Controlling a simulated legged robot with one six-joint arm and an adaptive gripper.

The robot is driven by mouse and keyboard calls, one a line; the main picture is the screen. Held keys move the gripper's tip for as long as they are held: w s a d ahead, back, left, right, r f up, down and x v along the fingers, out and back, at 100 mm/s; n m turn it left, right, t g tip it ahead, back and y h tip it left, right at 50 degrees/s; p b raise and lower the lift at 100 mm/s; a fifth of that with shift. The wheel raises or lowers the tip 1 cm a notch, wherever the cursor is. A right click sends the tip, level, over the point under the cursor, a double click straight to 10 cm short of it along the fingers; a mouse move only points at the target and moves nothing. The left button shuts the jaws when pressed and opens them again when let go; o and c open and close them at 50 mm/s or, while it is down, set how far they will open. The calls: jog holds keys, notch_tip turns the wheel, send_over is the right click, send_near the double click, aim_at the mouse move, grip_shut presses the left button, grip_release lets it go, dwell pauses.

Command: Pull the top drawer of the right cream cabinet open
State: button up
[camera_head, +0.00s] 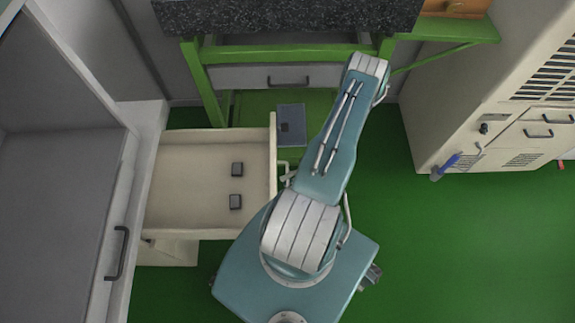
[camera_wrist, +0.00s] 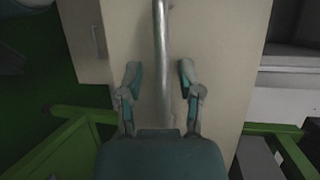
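A cream drawer (camera_head: 165,185) stands pulled out from the left side in the head view. My gripper (camera_head: 286,174) is at the outer side of the drawer's front, mostly hidden by my arm in the head view. In the wrist view, my gripper (camera_wrist: 159,92) has its two fingers spread, one on each side of a metal bar handle (camera_wrist: 161,60) on the cream front panel (camera_wrist: 220,50). Gaps show between the fingers and the bar.
A cream cabinet (camera_head: 450,110) with vents and dark handles stands at the right. A green-framed bench with a dark speckled top (camera_head: 290,15) is at the back. A grey-blue box (camera_head: 291,118) is beneath it. Green floor (camera_head: 440,245) is clear at the lower right.

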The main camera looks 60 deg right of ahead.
jog(key=shift+d+r, duration=0.1)
jog(key=v, duration=1.2)
dwell(0.4)
